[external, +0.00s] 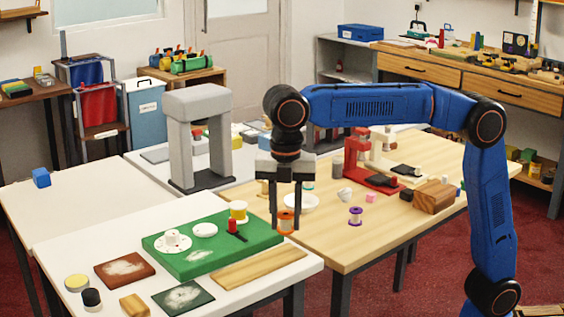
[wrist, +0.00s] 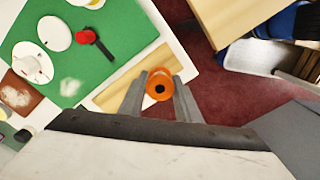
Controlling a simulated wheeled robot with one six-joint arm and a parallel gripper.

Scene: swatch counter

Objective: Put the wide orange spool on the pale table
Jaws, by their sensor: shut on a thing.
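The wide orange spool (external: 286,219) is held upright between the two grey fingers of my gripper (external: 285,226). In the wrist view the orange spool (wrist: 159,73) shows its top and dark centre hole, with one finger of my gripper (wrist: 159,87) on each side. The spool is up in the air near the inner edge of the white front table (external: 65,248). The pale wood table (external: 340,250) stands to its right. Another white table (external: 100,200) stands at the back left. I cannot tell which one the pale table is.
A green mat (external: 185,262) with dishes and a red-and-black tool (external: 235,229) covers much of the front table. A wooden board (external: 260,268) lies along its edge. A purple spool (external: 355,215) and red stand (external: 365,170) occupy the wood table. A blue cube (external: 41,177) sits on the mostly clear back-left table.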

